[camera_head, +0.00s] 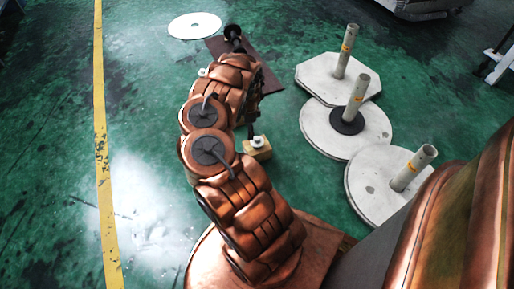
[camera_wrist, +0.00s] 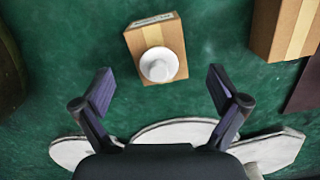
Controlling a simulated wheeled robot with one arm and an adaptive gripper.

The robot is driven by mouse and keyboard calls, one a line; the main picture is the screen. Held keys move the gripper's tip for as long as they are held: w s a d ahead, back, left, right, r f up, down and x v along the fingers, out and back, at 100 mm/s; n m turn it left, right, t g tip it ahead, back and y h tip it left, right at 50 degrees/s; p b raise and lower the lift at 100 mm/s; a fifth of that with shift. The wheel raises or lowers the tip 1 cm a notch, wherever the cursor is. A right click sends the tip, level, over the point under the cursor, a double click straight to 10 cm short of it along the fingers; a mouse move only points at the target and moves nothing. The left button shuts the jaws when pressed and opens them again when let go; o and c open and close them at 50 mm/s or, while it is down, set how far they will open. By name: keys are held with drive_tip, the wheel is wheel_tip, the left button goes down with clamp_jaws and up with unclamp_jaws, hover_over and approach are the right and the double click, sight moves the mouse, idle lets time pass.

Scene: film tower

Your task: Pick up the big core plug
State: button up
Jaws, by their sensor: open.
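A white plug with a round flange and a narrower raised knob sits on a small cardboard box; in the wrist view the plug (camera_wrist: 158,65) is upper centre on its box (camera_wrist: 142,38). In the head view the plug (camera_head: 258,142) and box (camera_head: 262,152) stand on the floor just right of my arm. I take it as the big core plug, though its size is hard to judge. My gripper (camera_wrist: 160,76) is open and empty, its fingers apart on either side below the plug in the picture, not visibly touching it. My arm hides most of the gripper in the head view.
Three pale bases with upright posts (camera_head: 354,98) stand right of the box. Another cardboard box (camera_wrist: 283,28) is at the wrist view's upper right. A small white piece (camera_head: 203,72) shows behind my arm. A brown mat (camera_head: 264,72) and white disc (camera_head: 195,25) lie farther off. Left floor is clear.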

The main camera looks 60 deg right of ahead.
sight(257, 138)
drive_tip(key=shift+m, duration=0.4)
drive_tip(key=s+d+f, duration=0.1)
drive_tip(key=s+d+f+b, duration=0.1)
drive_tip(key=s+f, duration=0.1)
drive_tip(key=shift+s+d, duration=0.25)
drive_tip(key=shift+d, duration=0.1)
drive_tip(key=shift+w+f+b, duration=0.2)
drive_tip(key=shift+f+b, duration=1.95)
drive_tip(key=shift+f, duration=1.55)
drive_tip(key=shift+a+r, duration=0.1)
drive_tip(key=c, duration=1.2)
